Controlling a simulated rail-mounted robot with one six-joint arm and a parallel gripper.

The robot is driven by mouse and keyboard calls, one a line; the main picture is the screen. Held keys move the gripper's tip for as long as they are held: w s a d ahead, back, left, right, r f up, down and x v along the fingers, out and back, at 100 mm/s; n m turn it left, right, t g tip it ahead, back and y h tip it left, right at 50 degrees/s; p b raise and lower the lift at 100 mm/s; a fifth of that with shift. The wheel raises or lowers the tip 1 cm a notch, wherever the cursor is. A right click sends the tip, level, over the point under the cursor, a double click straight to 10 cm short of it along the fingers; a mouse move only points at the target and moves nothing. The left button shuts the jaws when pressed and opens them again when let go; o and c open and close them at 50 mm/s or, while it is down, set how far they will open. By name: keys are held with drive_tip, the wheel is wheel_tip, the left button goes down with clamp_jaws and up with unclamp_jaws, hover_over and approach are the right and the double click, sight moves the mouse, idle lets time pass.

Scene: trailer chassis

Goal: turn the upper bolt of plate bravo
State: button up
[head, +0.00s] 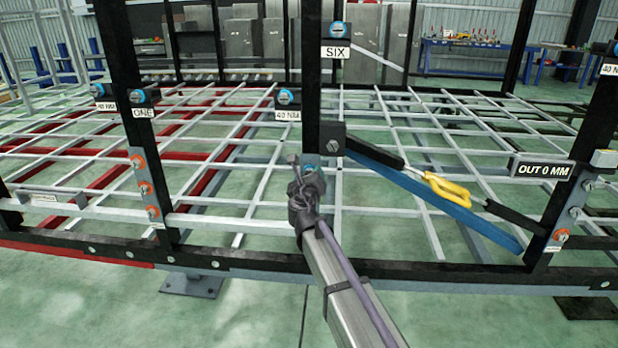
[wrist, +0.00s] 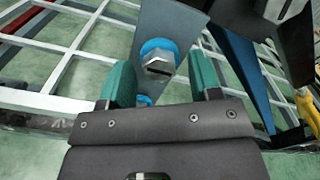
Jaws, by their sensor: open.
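A grey plate (wrist: 172,22) in the wrist view carries an upper bolt (wrist: 159,66) with a hex head, a dark slot and a blue washer. A second blue-ringed bolt (wrist: 144,100) lies below it, mostly hidden by my gripper. My gripper (wrist: 161,72) has two teal fingers set apart, one to each side of the upper bolt in the picture. I cannot tell whether they touch it or how deep they reach. In the head view my gripper (head: 306,178) is at the middle post and hides most of that plate. No label reading bravo is visible.
A plate with orange-ringed bolts (head: 145,187) is on the left post. A sign (head: 541,169) reads OUT 0 MM. The lower black rail (head: 420,273) crosses the front.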

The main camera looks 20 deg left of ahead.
drive_tip(key=shift+c, duration=0.2)
drive_tip(key=c, duration=0.9)
drive_tip(key=shift+m, duration=0.3)
